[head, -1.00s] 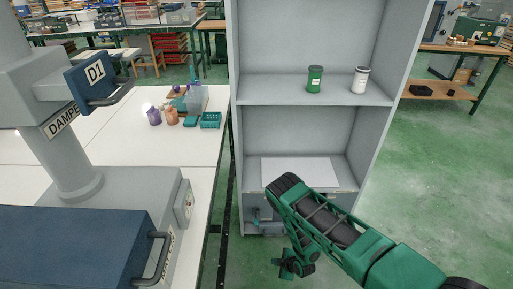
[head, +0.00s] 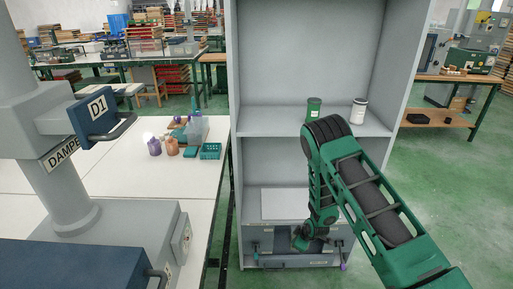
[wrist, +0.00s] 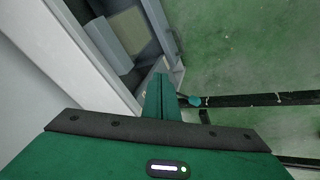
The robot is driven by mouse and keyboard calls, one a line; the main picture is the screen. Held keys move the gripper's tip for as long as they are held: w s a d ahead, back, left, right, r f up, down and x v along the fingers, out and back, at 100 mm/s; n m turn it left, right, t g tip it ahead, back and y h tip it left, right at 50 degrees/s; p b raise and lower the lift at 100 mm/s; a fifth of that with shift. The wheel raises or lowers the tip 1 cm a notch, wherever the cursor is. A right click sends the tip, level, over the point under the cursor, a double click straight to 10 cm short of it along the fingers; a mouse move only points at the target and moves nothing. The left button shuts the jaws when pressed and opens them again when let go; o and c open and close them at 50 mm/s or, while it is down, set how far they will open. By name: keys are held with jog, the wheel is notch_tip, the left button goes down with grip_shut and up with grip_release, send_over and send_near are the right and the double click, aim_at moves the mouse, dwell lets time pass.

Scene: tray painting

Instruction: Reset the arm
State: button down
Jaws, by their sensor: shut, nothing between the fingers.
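My arm is folded in front of the grey shelf unit (head: 259,152), its elbow level with the middle shelf. My gripper (head: 299,242) hangs low at the front of the unit, small and partly hidden by the arm in the head view. In the wrist view its green fingers (wrist: 160,92) are together, with nothing seen between them. A grey unit with an open-topped compartment (wrist: 128,32) lies ahead of the fingertips there.
A green jar (head: 313,110) and a white jar (head: 358,111) stand on the middle shelf. A white panel (head: 284,204) lies lower down, above an open drawer (head: 290,262). A white table (head: 130,167) with bottles and a teal basket (head: 210,151) stands left. Green floor is clear at right.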

jog(key=s+d+r+m+g+h, duration=0.1)
jog(key=d+r+m, duration=0.1)
jog(key=d+r, duration=0.6)
jog(key=d+r+m+h, duration=0.1)
jog(key=d+r+m, duration=0.15)
jog(key=r, duration=0.95)
jog(key=s+d+r+m+g, duration=0.1)
jog(key=s+d+r+m, duration=0.1)
jog(key=s+d+r, duration=0.3)
jog(key=s+d+r+m, duration=0.2)
jog(key=s+d+r, duration=0.1)
jog(key=r, duration=0.5)
jog(key=s+d+r+m+g, duration=0.1)
jog(key=s+d+r+m, duration=0.15)
jog(key=s+r, duration=0.45)
jog(key=s+d+r+m+g, duration=0.1)
jog(key=s+d+r+m, duration=0.2)
jog(key=s, duration=0.7)
jog(key=s+r+m, duration=0.2)
jog(key=s+r, duration=0.1)
jog(key=s, duration=0.6)
jog(key=s+r+m+g, duration=0.1)
jog(key=s+r+m, duration=0.1)
jog(key=s, duration=0.6)
jog(key=shift+s+a+r, duration=0.4)
jog(key=shift+r, duration=0.25)
